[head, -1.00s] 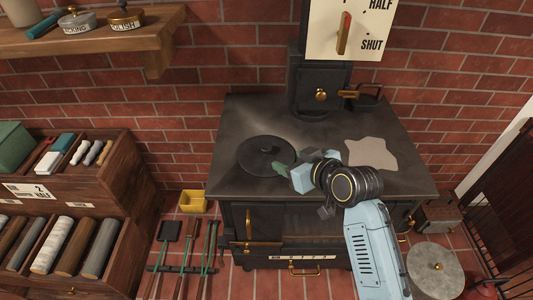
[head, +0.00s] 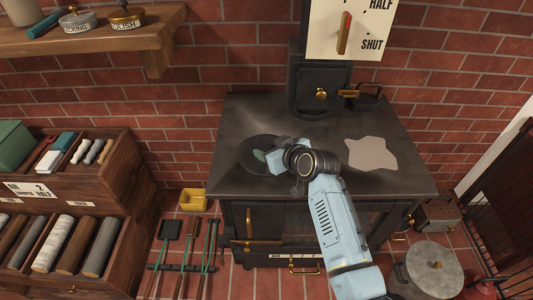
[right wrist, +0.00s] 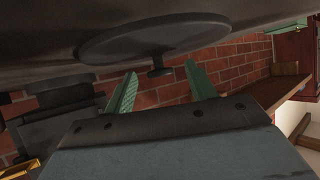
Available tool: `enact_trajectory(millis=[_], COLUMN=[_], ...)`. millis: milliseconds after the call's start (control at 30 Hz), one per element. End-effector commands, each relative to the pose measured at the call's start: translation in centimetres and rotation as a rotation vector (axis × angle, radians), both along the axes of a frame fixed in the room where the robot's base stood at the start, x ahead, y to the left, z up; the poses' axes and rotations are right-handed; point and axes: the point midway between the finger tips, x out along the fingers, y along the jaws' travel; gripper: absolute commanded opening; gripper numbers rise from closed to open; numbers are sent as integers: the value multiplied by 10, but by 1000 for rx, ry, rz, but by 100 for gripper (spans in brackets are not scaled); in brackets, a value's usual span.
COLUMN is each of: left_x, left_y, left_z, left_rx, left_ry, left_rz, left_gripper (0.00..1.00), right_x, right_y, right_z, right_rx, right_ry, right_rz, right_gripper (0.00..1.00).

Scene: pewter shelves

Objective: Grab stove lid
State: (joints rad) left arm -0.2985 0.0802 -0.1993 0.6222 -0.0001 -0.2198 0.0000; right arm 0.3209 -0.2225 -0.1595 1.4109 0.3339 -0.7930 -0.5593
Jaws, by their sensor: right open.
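The round dark stove lid (head: 249,147) lies flat on the left part of the black stove top (head: 330,130). My right gripper (head: 261,156) is over the lid and hides much of it in the head view. In the right wrist view the lid (right wrist: 150,38) shows with its small knob (right wrist: 160,72) in front of the two green fingers (right wrist: 162,84). The fingers are open, one on each side of the knob in the picture, with nothing between them gripped. My left gripper is not in view.
A pale irregular patch (head: 371,153) is on the stove top's right. The stove pipe (head: 320,90) rises at the back. A wooden shelf (head: 150,35) juts out at upper left.

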Motion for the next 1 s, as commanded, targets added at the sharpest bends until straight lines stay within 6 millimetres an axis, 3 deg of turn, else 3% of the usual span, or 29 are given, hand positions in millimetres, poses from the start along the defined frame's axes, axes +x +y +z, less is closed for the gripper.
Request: enact_trajectory(millis=[300, 700, 1000], left_x=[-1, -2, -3], left_y=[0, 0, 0], left_z=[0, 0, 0], left_rx=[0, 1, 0], left_ry=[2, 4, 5], left_rz=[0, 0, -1], left_gripper=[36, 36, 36], right_x=[2, 2, 3], right_y=[2, 2, 2], right_z=[-1, -2, 3], right_rx=[1, 0, 4], right_ry=[-1, 0, -9], right_rz=[0, 0, 0], right_gripper=[55, 2, 0])
